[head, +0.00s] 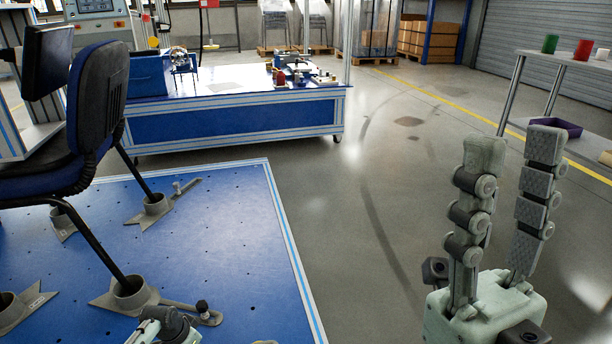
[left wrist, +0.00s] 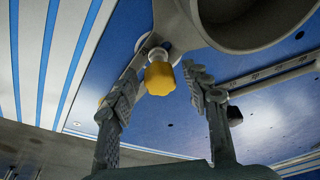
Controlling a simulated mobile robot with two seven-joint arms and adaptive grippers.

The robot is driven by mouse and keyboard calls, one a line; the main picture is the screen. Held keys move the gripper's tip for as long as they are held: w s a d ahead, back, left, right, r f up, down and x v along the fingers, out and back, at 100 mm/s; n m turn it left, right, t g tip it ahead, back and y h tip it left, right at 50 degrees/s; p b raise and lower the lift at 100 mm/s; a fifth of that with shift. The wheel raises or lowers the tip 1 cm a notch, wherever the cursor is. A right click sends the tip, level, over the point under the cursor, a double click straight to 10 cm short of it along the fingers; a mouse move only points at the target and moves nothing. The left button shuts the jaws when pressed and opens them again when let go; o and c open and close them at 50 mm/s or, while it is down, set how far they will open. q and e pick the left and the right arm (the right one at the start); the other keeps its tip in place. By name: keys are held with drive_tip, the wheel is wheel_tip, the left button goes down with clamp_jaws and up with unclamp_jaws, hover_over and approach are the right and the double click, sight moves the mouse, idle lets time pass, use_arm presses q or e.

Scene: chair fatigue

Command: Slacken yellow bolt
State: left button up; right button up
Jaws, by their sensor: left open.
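My left gripper (left wrist: 161,90) is open, with one finger on each side of the bolt and visible gaps between. I cannot pick out the yellow bolt in the head view. There, part of my left arm (head: 165,328) shows at the bottom edge, near a grey foot clamp (head: 130,294) with a black knob (head: 203,308). My right gripper (head: 515,148) is open and empty, raised at the right.
A chair (head: 97,100) stands on the blue platform (head: 225,222), its legs in grey foot clamps. A blue-sided workbench (head: 240,132) stands behind. A shelf with cups (head: 583,50) is at the right. Bare floor (head: 385,210) lies between the platform and my right gripper.

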use_arm(q)
drive_tip(key=c, duration=0.7)
drive_tip(key=shift+o, duration=0.2)
drive_tip(key=shift+r+p, duration=0.1)
drive_tip(key=shift+p, duration=0.25)
drive_tip(key=shift+n+p, duration=0.3)
drive_tip(key=shift+n, duration=0.4)
drive_tip(key=o, duration=0.7)
